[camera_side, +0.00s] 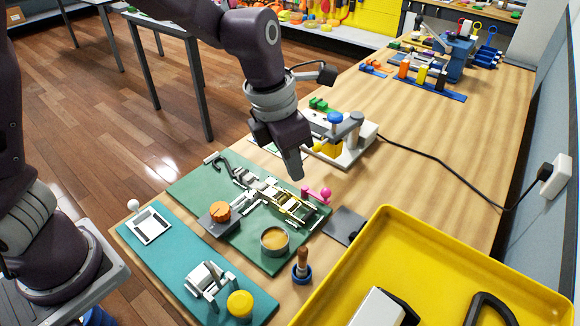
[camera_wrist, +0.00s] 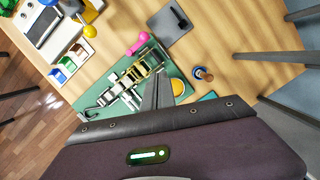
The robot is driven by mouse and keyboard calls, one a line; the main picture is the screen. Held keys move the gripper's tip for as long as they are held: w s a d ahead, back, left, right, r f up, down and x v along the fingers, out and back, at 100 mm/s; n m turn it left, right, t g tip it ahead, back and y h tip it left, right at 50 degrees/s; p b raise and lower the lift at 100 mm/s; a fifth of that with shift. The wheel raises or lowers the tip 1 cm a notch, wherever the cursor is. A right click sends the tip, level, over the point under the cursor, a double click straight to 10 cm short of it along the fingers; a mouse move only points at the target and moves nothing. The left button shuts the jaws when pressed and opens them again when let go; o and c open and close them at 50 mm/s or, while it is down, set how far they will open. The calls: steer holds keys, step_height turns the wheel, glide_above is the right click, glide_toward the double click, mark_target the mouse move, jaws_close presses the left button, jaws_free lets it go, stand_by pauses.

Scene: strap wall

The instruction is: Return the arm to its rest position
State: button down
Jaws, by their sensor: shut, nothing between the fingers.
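My gripper (camera_side: 292,165) hangs above the far edge of the green board in the side view, fingers pointing down. Its fingers are together with nothing between them; they also show in the wrist view (camera_wrist: 158,92). Below it on the green board (camera_side: 192,188) lies a metal ratchet-like mechanism (camera_side: 275,200), which also shows in the wrist view (camera_wrist: 130,85). The gripper appears apart from the mechanism and above it. A pink knob piece (camera_side: 320,194) is close by, right of the fingertips.
A teal board (camera_side: 170,262) with a yellow knob (camera_side: 240,304) lies in front. A yellow tray (camera_side: 440,250) takes the right front. A grey device with a blue knob (camera_side: 335,118) stands behind my gripper. A black cable (camera_side: 450,190) crosses the bench to a wall socket.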

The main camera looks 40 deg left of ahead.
steer(key=s+a+r+m+h, duration=0.1)
steer(key=s+a+r+m, duration=0.4)
steer(key=m, duration=0.4)
steer(key=s+a+r+m+h, duration=0.1)
steer(key=s+a+r+m, duration=0.2)
steer(key=s+r+m, duration=0.4)
steer(key=s+a+f+m+t+y, duration=0.1)
steer(key=s+a+m+t+y, duration=0.2)
steer(key=s+m, duration=0.6)
steer(key=a+m, duration=0.2)
steer(key=m, duration=0.3)
steer(key=shift+s+a+m, duration=0.15)
steer(key=shift+m, duration=0.25)
